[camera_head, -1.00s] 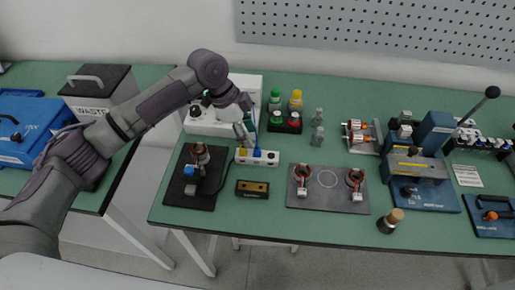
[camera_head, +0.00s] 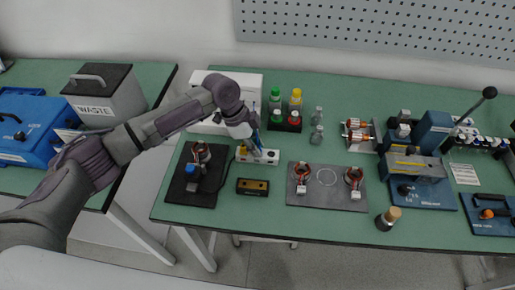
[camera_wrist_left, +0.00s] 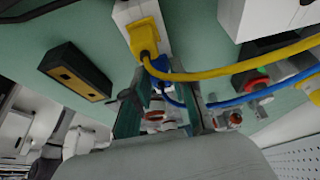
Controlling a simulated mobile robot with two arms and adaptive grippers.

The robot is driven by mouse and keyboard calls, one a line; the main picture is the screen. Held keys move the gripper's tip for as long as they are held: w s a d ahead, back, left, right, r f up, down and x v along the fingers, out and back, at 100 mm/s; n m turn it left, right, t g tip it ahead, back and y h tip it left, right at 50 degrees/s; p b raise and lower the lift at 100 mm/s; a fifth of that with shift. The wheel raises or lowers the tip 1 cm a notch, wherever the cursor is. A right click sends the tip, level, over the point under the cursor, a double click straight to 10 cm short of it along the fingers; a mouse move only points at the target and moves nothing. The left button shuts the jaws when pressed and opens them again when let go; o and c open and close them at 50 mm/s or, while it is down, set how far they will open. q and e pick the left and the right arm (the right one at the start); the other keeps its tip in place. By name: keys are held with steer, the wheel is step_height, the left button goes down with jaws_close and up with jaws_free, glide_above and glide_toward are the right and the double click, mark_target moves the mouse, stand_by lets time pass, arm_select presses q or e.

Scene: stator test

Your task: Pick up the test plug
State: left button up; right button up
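A white socket strip (camera_head: 272,158) lies on the green table, with a yellow plug (camera_head: 241,150) at its left end. In the left wrist view the yellow plug (camera_wrist_left: 145,40) has a yellow cable, and a blue plug (camera_wrist_left: 161,67) with a blue cable sits beside it. I cannot tell which one is the test plug. My left gripper (camera_head: 256,150) is low over the strip and hides much of the blue plug from the head view. In the wrist view its fingers (camera_wrist_left: 163,95) are apart, with the blue plug showing between them. My right gripper is not in view.
A black-and-gold block (camera_head: 252,188) lies in front of the strip, and a dark mat with a coil (camera_head: 192,190) stands left. A bottle rack (camera_head: 284,122) and a white device (camera_head: 210,128) stand behind. A grey coil plate (camera_head: 326,195) is at the right.

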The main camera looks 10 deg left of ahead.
arm_select(q)
steer(key=shift+c, duration=1.2)
jaws_close()
steer(key=shift+r, duration=0.1)
steer(key=shift+r, duration=0.55)
step_height(320, 180, up, 3)
steer(key=shift+f+b, duration=0.15)
steer(key=shift+b, duration=0.35)
steer(key=s+d+r+b, duration=0.1)
steer(key=s+d+r, duration=0.1)
steer(key=d, duration=0.3)
steer(key=s+d+r, duration=0.2)
steer(key=d+r, duration=0.3)
steer(key=shift+s+d+b, duration=0.35)
steer(key=shift+r, duration=0.1)
